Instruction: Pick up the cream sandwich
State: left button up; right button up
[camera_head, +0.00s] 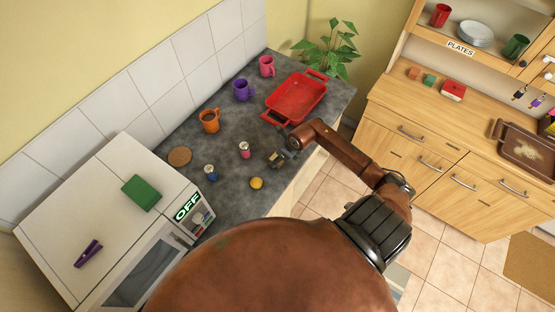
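A small round yellow thing (257,183), probably the cream sandwich, lies on the dark grey counter (225,158) near its front edge. It is too small for me to make out layers. My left gripper is not in view.
A pink-topped shaker (244,150) and a blue shaker (210,173) stand nearby. Behind are a round brown coaster (180,156), orange mug (209,121), purple mug (243,90), pink mug (267,66) and red tray (298,98). A white appliance (90,220) borders the counter at left.

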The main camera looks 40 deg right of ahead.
jog(key=c, duration=0.8)
jog(key=shift+r, duration=0.1)
